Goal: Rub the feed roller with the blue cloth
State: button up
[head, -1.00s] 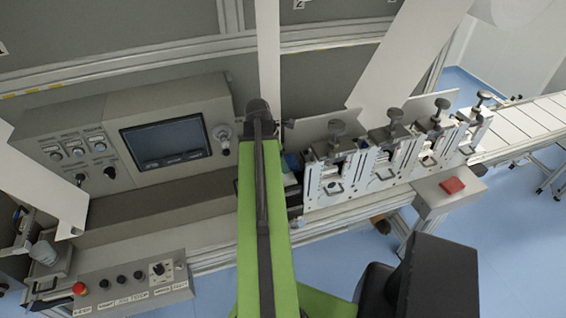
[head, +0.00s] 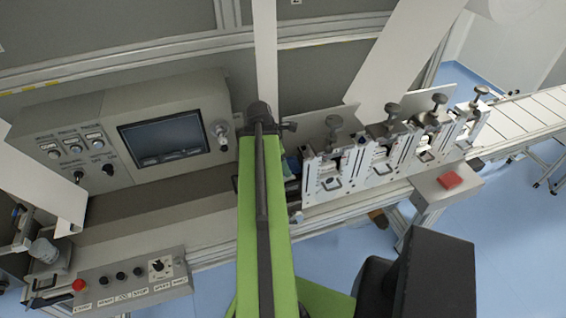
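My green arm (head: 262,215) reaches up the middle of the head view, with a dark joint (head: 259,113) at its far end. The fingers of my gripper are hidden behind the arm, so I cannot see what they hold. A small bluish patch (head: 292,164) shows just right of the arm, beside the clamp units. It may be part of the blue cloth, but most of it is covered. I cannot make out the feed roller for certain; the arm covers that part of the machine.
A row of clamp units with dark knobs (head: 393,106) stands right of the arm. A box with a red button (head: 449,180) sits in front. A console with a screen (head: 163,138) and a lower control box (head: 132,284) are at left. A white web (head: 265,60) hangs behind.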

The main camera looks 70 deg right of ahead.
jog(key=shift+r+p, duration=2.6)
jog(key=shift+r, duration=0.25)
notch_tip(320, 180, up, 3)
jog(key=p, duration=0.3)
jog(key=shift+r, duration=0.15)
